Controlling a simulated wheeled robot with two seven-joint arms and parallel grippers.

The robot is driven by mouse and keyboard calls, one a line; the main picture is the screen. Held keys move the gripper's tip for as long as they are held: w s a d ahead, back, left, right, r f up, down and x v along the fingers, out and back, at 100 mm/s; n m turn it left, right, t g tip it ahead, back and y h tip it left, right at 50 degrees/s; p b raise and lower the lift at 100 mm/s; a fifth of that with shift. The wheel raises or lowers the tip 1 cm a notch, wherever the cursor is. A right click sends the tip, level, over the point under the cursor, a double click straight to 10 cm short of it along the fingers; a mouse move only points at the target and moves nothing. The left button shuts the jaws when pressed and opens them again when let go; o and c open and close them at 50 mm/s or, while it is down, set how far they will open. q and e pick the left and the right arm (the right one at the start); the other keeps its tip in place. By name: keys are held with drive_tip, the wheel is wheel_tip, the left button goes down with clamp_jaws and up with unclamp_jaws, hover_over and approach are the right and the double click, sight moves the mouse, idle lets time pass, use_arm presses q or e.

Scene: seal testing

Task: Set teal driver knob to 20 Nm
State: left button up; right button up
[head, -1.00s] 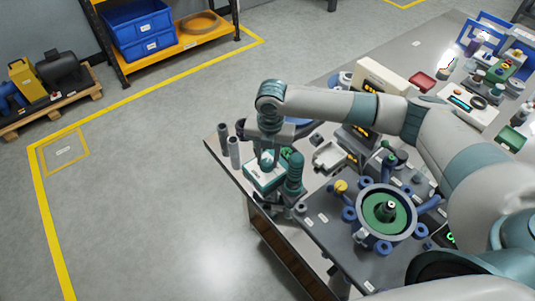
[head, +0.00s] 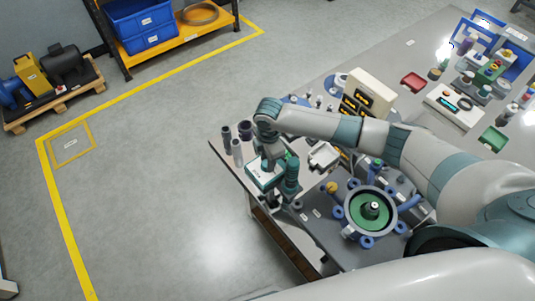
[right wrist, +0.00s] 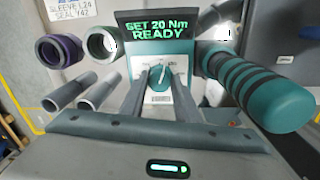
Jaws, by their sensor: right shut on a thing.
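The teal driver stands at the near left corner of the workbench in the head view, with a pale box-shaped top (head: 262,177) and a teal grip (head: 291,176). In the right wrist view, its dark display (right wrist: 155,27) reads "SET 20 Nm READY" in green. Below it is the round teal knob (right wrist: 160,79) with a pale pointer line, tilted slightly right of upright. My right gripper (right wrist: 159,90) is shut on the knob, one finger on each side. In the head view, my right gripper (head: 270,156) hangs over the driver and hides the knob. My left gripper is out of view.
The driver's ribbed teal handle (right wrist: 262,88) lies close right of my fingers. Grey tubes (right wrist: 75,90) and a purple-lined ring (right wrist: 60,50) are on the left. A round fixture with a green centre (head: 368,212) stands nearby on the bench.

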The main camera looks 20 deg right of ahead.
drive_tip(key=shift+r+m+p, duration=0.1)
drive_tip(key=shift+m+p, duration=1.15)
drive_tip(key=shift+m, duration=0.45)
drive_tip(key=o, duration=1.1)
drive_tip(key=shift+c, duration=0.2)
wheel_tip(320, 180, up, 17)
drive_tip(key=b, duration=0.4)
drive_tip(key=shift+s+r, duration=0.15)
drive_tip(key=shift+s, duration=0.25)
